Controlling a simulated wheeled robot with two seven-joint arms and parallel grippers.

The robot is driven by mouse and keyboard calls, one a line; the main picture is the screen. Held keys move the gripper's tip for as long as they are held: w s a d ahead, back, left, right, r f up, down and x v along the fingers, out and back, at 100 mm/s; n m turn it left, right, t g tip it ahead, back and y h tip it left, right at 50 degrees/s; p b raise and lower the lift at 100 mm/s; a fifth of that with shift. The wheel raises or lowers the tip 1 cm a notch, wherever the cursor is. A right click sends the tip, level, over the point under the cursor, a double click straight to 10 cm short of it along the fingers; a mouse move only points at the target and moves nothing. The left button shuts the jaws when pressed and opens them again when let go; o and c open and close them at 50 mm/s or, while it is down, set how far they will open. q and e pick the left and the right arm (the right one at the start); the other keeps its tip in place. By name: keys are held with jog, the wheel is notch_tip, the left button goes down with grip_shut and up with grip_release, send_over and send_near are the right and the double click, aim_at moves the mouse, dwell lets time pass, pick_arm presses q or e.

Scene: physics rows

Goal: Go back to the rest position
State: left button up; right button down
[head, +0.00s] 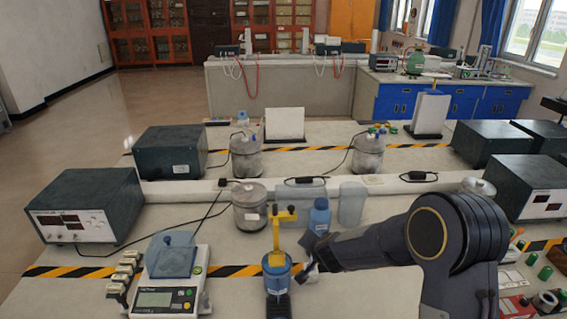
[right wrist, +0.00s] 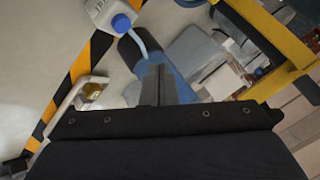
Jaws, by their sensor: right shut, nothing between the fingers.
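My right arm comes in from the right in the head view. Its gripper (head: 306,268) is low over the front of the table, beside a blue device with a yellow upright (head: 277,273). In the right wrist view the two dark fingers (right wrist: 158,84) lie together, with nothing between them. A blue-capped white bottle (right wrist: 112,18) shows near the fingertips there, and a yellow frame (right wrist: 268,40) stands to their right. My left gripper is not in view.
A balance (head: 170,285) stands at the front left. Dark instrument boxes (head: 85,206) are on both sides. Small parts (head: 535,262) lie at the right.

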jog(key=s+d+r+n+y, duration=0.2)
jog(key=s+r, duration=0.6)
jog(key=s+d+r+n+y, duration=0.2)
jog(key=s+r+y, duration=0.1)
jog(key=s+r, duration=0.55)
jog(key=s+d+f+n+g+h, duration=0.1)
jog(key=s+d, duration=0.1)
jog(key=s, duration=0.8)
jog(key=s+d+f+n+g+h, duration=0.1)
jog(key=s+d+f+g, duration=0.1)
jog(key=s, duration=0.9)
jog(key=shift+s+f+g, duration=0.25)
jog(key=shift+g, duration=0.05)
